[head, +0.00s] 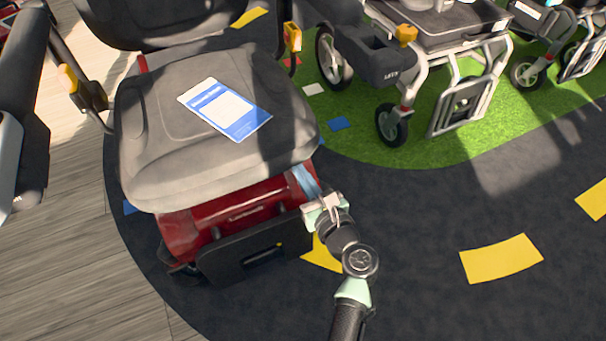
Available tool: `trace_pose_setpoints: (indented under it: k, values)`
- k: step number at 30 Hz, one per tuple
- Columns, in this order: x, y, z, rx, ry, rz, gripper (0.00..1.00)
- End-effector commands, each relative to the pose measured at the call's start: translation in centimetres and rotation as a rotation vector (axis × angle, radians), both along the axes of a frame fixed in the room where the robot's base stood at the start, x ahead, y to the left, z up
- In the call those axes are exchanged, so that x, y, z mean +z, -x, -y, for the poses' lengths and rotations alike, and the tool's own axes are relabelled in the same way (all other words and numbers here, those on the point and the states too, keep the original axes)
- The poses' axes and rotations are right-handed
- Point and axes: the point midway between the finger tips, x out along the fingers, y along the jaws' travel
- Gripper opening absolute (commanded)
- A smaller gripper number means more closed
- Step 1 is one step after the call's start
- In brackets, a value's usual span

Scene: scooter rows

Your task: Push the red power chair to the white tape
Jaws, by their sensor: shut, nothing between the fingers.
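The red power chair (228,217) stands at the left, with a grey padded seat, a red base and a black footplate at its front. A blue and white card lies on its seat. My gripper (316,202) is shut and empty, close against the front right corner of the red base. I cannot tell whether it touches. A small white patch (313,89) lies on the floor behind the chair's right side, between a red and a blue patch. I cannot tell whether it is the white tape.
A grey folding wheelchair (450,50) stands on green turf (440,150) at the back right, with another beyond it. Dark floor with yellow dashes (500,259) is open at the right. Wood planks (60,260) run along the left.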

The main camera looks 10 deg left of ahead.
Motion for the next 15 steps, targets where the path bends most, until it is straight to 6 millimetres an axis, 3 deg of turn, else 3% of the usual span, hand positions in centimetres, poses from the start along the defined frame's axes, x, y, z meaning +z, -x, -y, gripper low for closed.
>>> trace_pose_setpoints:
  k: [15]
  values:
    - [0.0,-2.2,-1.5,0.001,0.002,0.001,0.00]
